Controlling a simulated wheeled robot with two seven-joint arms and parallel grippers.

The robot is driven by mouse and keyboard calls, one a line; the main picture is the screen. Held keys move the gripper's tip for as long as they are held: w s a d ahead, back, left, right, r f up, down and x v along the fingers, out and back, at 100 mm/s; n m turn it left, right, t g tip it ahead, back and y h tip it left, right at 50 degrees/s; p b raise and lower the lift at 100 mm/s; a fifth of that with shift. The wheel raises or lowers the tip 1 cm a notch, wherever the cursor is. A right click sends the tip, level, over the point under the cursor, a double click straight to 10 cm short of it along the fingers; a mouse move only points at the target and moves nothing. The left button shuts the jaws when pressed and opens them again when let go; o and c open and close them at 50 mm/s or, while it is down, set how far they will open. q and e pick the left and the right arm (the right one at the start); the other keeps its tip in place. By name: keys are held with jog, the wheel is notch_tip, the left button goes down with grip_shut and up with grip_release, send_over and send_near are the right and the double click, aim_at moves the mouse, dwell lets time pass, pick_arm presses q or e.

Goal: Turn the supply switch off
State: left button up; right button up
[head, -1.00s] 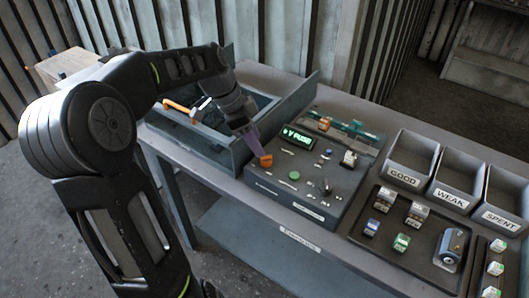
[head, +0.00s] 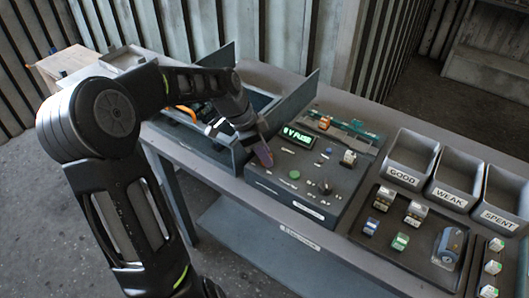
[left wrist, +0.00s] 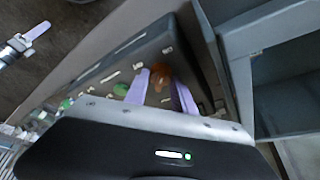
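The supply switch seems to be the orange lever on the grey control panel; it shows in the left wrist view (left wrist: 160,75). In the head view my gripper mostly covers it. My left gripper (head: 264,154) is at the panel's left part. In the left wrist view its two purple fingers (left wrist: 160,84) stand apart, one on each side of the orange lever; contact is unclear. The panel (head: 312,206) has a lit green display (head: 298,136), a green button (head: 294,174) and a dark knob (head: 325,187).
An open grey drawer-like box (head: 205,148) stands left of the panel. Bins marked good (head: 402,178), weak (head: 450,201) and spent (head: 498,217) stand right. A tray (head: 388,243) holds several small blocks and a blue-grey device (head: 449,245).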

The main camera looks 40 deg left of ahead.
pick_arm(q)
grip_shut()
dwell(0.4)
jog(key=n+y+b, duration=0.1)
jog(key=n+b, duration=0.2)
jog(key=shift+d+f+t, duration=0.1)
jog(key=shift+f+t, duration=0.05)
jog(key=shift+t, duration=0.25)
jog(key=n+y+b, duration=0.1)
jog(key=n+b, duration=0.2)
jog(key=shift+d+n+t, duration=0.1)
jog(key=shift+n+t, duration=0.2)
jog(key=shift+n, duration=0.1)
jog(key=n+y+b, duration=0.1)
jog(key=n+b, duration=0.1)
jog(key=n, duration=0.1)
jog(key=n+y+b, duration=0.1)
jog(key=n+b, duration=0.2)
jog(key=shift+d+y+b, duration=0.2)
jog(key=shift+y+b, duration=0.15)
jog(key=shift+y, duration=0.05)
jog(key=n+b, duration=0.1)
jog(key=n, duration=0.1)
jog(key=shift+n+g+y+b, duration=0.75)
jog(key=shift+n+b, duration=0.2)
jog(key=shift+n, duration=0.65)
